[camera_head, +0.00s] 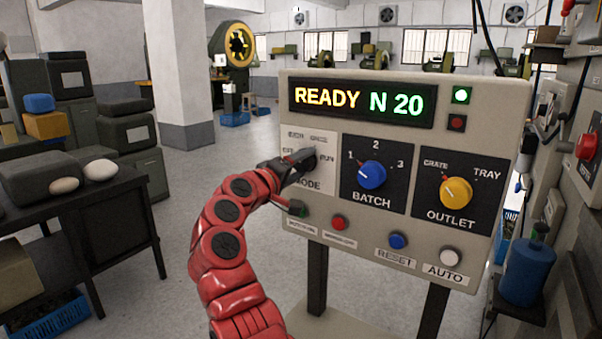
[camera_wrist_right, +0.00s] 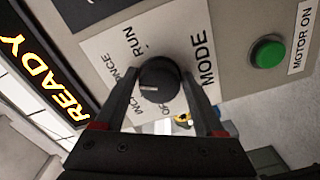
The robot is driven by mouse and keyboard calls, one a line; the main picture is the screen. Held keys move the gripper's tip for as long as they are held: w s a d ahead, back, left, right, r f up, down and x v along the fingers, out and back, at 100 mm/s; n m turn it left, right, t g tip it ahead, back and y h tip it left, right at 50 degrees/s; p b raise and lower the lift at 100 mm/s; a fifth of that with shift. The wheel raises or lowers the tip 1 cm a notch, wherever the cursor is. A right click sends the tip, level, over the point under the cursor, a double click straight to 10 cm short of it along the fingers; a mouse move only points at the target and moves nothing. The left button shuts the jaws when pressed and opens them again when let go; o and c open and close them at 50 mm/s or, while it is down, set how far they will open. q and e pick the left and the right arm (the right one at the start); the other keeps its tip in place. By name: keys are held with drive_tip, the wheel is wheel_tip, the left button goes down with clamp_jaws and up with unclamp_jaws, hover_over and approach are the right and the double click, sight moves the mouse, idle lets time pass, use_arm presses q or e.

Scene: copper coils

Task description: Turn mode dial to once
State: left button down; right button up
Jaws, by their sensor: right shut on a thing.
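The control panel (camera_head: 505,150) stands ahead. Its black MODE dial (camera_wrist_right: 160,80) sits on a white plate (camera_head: 322,190) labelled OFF, INCH, ONCE and RUN. My right gripper (camera_head: 300,158) reaches the dial from the left in the head view and mostly covers it. In the right wrist view, its two fingers (camera_wrist_right: 162,88) straddle the dial and are shut on it. A short white mark shows at the dial's lower left, towards the INCH side; its exact setting is hard to tell. The display (camera_head: 362,102) reads READY N 20. My left gripper is not in view.
The blue BATCH dial (camera_head: 372,174) and yellow OUTLET dial (camera_head: 456,192) are right of the MODE plate. Below are a green MOTOR ON button (camera_wrist_right: 267,53), a red button (camera_head: 339,222), RESET (camera_head: 398,241) and AUTO (camera_head: 450,256). A dark table (camera_head: 110,195) stands left; floor between is clear.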

drive_tip(key=shift+r+m, duration=0.15)
drive_tip(key=shift+m, duration=0.35)
drive_tip(key=o, duration=1.3)
drive_tip(key=shift+w, duration=0.1)
drive_tip(key=shift+o, duration=0.2)
drive_tip(key=shift+s+a+f+b, duration=0.2)
drive_tip(key=shift+s+a+b, duration=0.1)
drive_tip(key=shift+s, duration=0.05)
drive_tip(key=b+v, duration=0.2)
drive_tip(key=v, duration=1.4)
drive_tip(key=shift+s, duration=0.25)
drive_tip(key=shift+r, duration=0.1)
